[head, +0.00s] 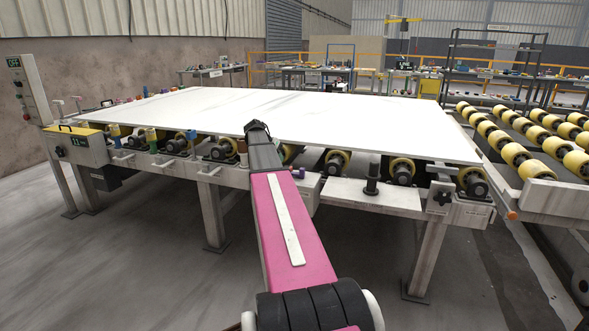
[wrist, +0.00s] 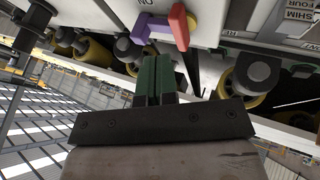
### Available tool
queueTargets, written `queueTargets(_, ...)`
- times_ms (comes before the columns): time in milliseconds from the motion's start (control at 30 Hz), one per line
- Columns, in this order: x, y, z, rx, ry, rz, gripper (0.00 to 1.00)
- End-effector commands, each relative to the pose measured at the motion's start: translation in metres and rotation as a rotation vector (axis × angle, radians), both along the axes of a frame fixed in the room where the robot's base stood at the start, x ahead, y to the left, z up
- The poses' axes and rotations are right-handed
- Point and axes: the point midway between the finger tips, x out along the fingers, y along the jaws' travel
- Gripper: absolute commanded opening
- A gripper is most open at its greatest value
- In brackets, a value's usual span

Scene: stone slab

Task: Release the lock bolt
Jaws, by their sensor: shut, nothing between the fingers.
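In the wrist view, my gripper (wrist: 154,62) shows as two dark green fingers side by side, shut with nothing between them. Just past the fingertips is a small handle-like part with a red piece (wrist: 181,27) and a purple piece (wrist: 160,27). It is fixed to a pale panel and looks apart from the fingers. I cannot tell for sure whether it is the lock bolt. In the head view, my arm reaches to the front edge of the roller table and hides the fingertips. A small purple part (head: 298,173) shows on the table frame just right of the arm.
A large white slab (head: 330,118) covers the roller table. Several rollers (head: 335,161) and posts line its front. A control box (head: 78,146) is at left, and a roller conveyor (head: 515,155) at right. The wrist view shows a "SHIM FOUR" label (wrist: 298,22). Floor in front is clear.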

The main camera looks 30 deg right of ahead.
Motion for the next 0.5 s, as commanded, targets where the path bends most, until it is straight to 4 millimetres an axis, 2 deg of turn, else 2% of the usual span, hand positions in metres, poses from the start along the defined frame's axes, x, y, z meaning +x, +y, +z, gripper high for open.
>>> queueTargets(33, 0.005, -0.01, 0.009, -0.013, -0.007, -0.019, 0.0)
queueTargets(133, 0.005, -0.018, 0.018, -0.029, -0.013, -0.044, 0.0)
queueTargets(500, 0.005, -0.02, 0.019, -0.034, -0.014, -0.05, 0.0)
